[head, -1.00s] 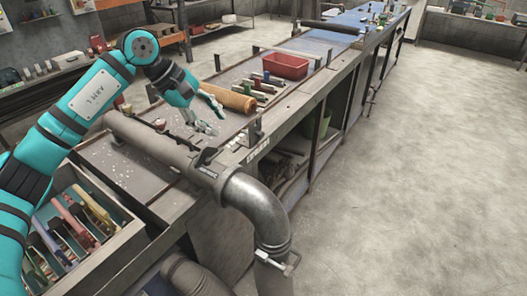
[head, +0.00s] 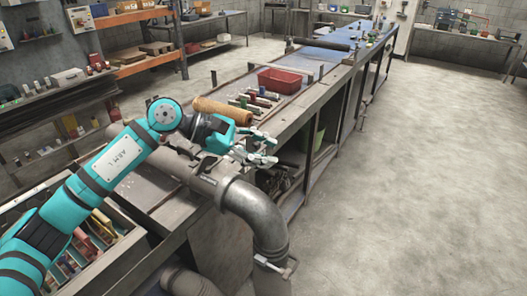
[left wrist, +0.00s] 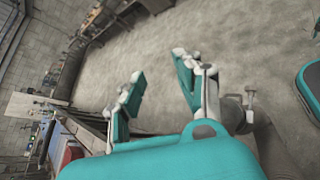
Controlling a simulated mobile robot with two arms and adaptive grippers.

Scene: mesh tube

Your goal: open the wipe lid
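I cannot make out a wipe container or its lid in either view. My left gripper (head: 271,150) reaches out over the right edge of the workbench (head: 157,188), above the grey pipe's bend. Its fingers are apart with nothing between them. In the left wrist view the gripper (left wrist: 160,66) is also open and empty, with bare floor beyond the fingertips. My right gripper is not in view.
The grey pipe (head: 259,215) bends down at the bench's end. A brown roll (head: 222,108), small coloured items and a red bin (head: 285,80) lie farther along the bench. A drawer of coloured tools (head: 92,240) is at lower left. The floor (head: 420,180) on the right is clear.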

